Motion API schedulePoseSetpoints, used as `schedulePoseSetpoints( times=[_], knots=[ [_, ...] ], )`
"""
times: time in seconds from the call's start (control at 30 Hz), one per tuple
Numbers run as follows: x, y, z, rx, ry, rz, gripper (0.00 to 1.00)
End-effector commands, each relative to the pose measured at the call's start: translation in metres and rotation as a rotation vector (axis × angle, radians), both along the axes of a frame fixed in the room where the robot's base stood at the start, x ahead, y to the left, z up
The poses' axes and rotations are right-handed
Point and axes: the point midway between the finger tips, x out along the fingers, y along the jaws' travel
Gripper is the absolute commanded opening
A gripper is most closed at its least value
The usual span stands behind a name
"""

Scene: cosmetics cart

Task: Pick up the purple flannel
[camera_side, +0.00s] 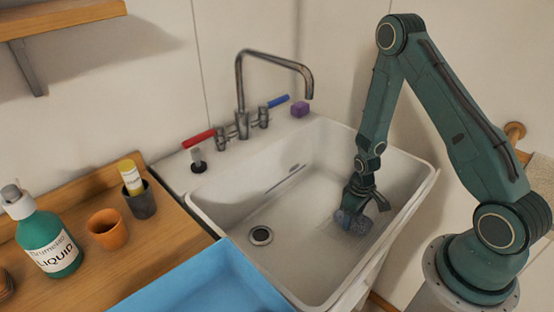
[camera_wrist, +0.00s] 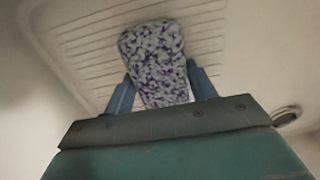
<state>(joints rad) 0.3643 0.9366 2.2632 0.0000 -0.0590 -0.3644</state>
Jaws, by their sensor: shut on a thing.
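The purple flannel (camera_wrist: 155,62) shows in the wrist view as a bundled cloth with a mottled purple and whitish pattern. My gripper (camera_wrist: 160,88) is shut on it, with one blue finger on each side. In the side view, my gripper (camera_side: 357,205) reaches down into the white sink (camera_side: 210,197), at its right part. The flannel (camera_side: 352,221) is a small bluish-purple patch under the fingers there. I cannot tell whether it touches the ribbed sink floor. Its lower side is hidden.
A blue basin (camera_side: 215,285) is at the front. A green bottle (camera_side: 50,243), an orange cup (camera_side: 107,230) and a dark cup (camera_side: 141,203) stand left.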

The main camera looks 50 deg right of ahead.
Motion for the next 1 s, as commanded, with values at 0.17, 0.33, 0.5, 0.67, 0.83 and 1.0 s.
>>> schedulePoseSetpoints(
  times=[0.17,0.33,0.5,0.67,0.83,1.0],
  knots=[
    [0.0,0.0,0.002,0.0,-0.001,0.0,0.27],
    [0.001,0.0,0.007,0.0,-0.001,0.0,0.27],
    [0.001,0.0,0.019,-0.001,-0.002,0.0,0.27],
    [0.001,0.0,0.037,-0.001,-0.004,0.0,0.27],
    [0.001,0.0,0.06,-0.001,-0.004,0.0,0.27],
    [0.001,0.0,0.087,-0.002,-0.005,0.0,0.27]
  ],
)
